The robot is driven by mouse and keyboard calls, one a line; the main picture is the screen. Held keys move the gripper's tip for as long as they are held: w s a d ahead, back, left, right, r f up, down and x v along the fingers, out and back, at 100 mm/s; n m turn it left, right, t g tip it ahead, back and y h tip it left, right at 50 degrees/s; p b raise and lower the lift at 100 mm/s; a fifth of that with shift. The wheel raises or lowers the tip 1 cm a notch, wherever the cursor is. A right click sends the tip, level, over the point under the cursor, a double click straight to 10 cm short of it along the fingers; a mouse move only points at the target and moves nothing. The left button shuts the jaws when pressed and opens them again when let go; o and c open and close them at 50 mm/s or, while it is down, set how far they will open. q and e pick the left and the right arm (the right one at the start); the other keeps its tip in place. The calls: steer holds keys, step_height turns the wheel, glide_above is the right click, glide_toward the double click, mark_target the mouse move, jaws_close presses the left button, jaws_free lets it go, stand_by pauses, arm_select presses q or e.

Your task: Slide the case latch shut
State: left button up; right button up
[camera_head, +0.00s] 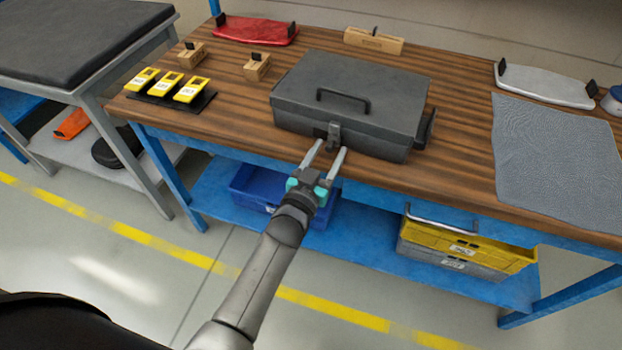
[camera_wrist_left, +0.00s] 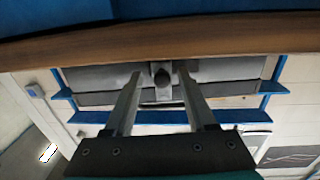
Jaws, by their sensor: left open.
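The dark grey case (camera_head: 352,95) lies closed-looking on the wooden workbench (camera_head: 455,135), with a handle on its lid. The case latch (camera_head: 334,132) is a small dark piece at the middle of its front face. My left gripper (camera_head: 331,148) is open, its two fingers pointing at the latch from the front. In the left wrist view the latch (camera_wrist_left: 162,78) shows between the fingertips (camera_wrist_left: 159,72), with gaps at both sides. Whether the latch is fully shut cannot be told. My right gripper is not in view.
Left of the case are yellow devices on a black mat (camera_head: 205,103) and small wooden blocks (camera_head: 257,67). A red tray (camera_head: 255,29) lies behind. A grey cloth (camera_head: 555,155) lies at right. A blue bin (camera_head: 252,186) and yellow crate (camera_head: 465,243) sit below the bench.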

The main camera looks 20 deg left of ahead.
arm_select(q)
steer(key=s+a+p, duration=0.1)
steer(key=s+p, duration=0.1)
steer(key=s, duration=1.1)
steer(key=shift+s+a+p, duration=0.3)
steer(key=shift+s, duration=0.1)
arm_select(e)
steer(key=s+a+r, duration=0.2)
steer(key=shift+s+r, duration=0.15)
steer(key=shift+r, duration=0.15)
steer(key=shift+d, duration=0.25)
arm_select(q)
steer(key=s+f+g, duration=0.4)
steer(key=f, duration=0.7)
steer(key=s+f+g, duration=0.3)
steer(key=s+f, duration=0.2)
steer(key=f, duration=0.5)
steer(key=s+a+f+g, duration=0.2)
steer(key=s+f, duration=0.3)
steer(key=s, duration=0.3)
steer(key=s+a+f+g+y, duration=0.1)
steer(key=s+a+f+g, duration=0.1)
steer(key=s+f+g, duration=0.2)
steer(key=s+a+f+m+g+y, duration=0.1)
steer(key=s+f, duration=0.4)
steer(key=s, duration=0.6)
steer(key=a+g, duration=0.1)
steer(key=g, duration=0.1)
steer(key=shift+s+f+g, duration=0.3)
steer(key=shift+f+g, duration=0.1)
